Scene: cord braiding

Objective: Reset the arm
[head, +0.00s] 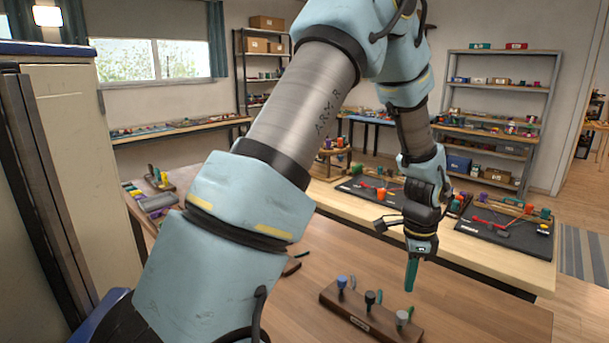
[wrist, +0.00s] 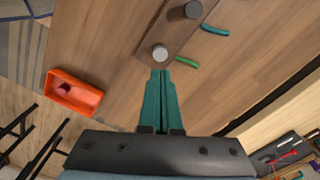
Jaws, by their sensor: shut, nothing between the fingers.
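My arm reaches across the head view from the lower left, and my gripper (head: 411,272) points down above the wooden table (head: 480,320). Its green fingers are shut with nothing between them; they also show in the wrist view (wrist: 160,76). Below the gripper is a dark wooden block (head: 370,318) with several upright pegs. These include a blue-topped peg (head: 342,282), a black peg (head: 370,298) and a grey-topped peg (head: 402,318). Green cords (wrist: 187,62) stick out beside the block. In the wrist view, the fingertips appear close to the grey peg (wrist: 160,52); I cannot tell whether they touch.
An orange bin (wrist: 75,93) with a reddish item inside is at the left of the wrist view. A bench with dark mats (head: 505,230) and small tools stands behind the table. Shelves (head: 500,100) line the back wall. A tall cabinet (head: 75,150) stands at left.

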